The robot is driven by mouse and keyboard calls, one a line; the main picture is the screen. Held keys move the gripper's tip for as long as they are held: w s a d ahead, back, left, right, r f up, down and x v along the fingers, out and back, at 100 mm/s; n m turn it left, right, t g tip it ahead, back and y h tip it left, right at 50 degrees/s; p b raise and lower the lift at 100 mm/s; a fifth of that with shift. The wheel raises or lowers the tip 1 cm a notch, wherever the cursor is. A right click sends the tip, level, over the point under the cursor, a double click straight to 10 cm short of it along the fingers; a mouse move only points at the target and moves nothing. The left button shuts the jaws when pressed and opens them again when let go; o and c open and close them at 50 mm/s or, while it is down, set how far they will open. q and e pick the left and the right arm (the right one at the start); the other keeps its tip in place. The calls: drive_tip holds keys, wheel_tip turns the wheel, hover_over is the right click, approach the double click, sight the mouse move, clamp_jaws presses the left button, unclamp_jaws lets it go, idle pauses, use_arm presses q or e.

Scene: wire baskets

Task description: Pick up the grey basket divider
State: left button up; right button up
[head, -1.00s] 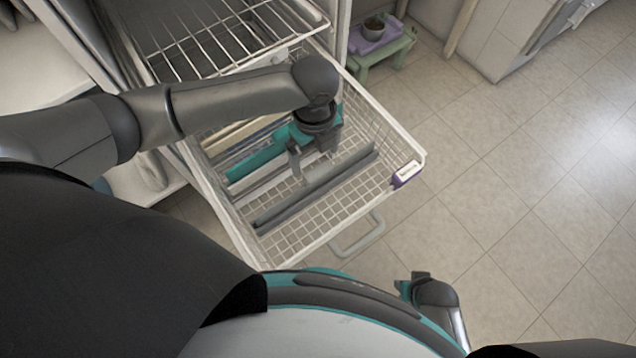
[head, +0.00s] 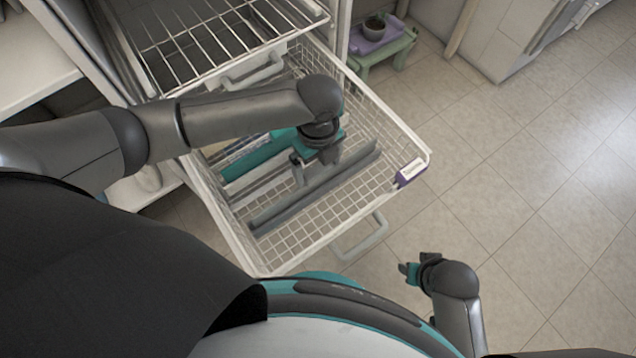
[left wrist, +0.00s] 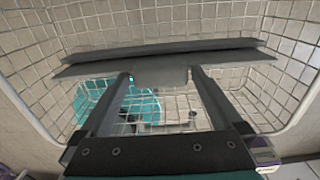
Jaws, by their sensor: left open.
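The grey basket divider (head: 290,206) is a long, straight strip lying diagonally across the pulled-out wire basket (head: 408,140). My left gripper (head: 317,170) is inside the basket, pointing down at the divider's far side, open and empty. In the left wrist view the divider (left wrist: 160,50) runs crosswise just beyond the open fingertips (left wrist: 160,75), and its flat lower part shows between them. I cannot tell whether the fingers touch it. My right gripper (head: 412,272) is outside the basket, above the floor; its jaws are too small to read.
A long teal item (head: 255,158) lies in the basket behind the divider. A wire shelf (head: 195,45) is behind. The tiled floor at right is clear.

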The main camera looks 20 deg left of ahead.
use_arm(q)
drive_tip(key=shift+f, duration=0.25)
clamp_jaws()
idle(0.8)
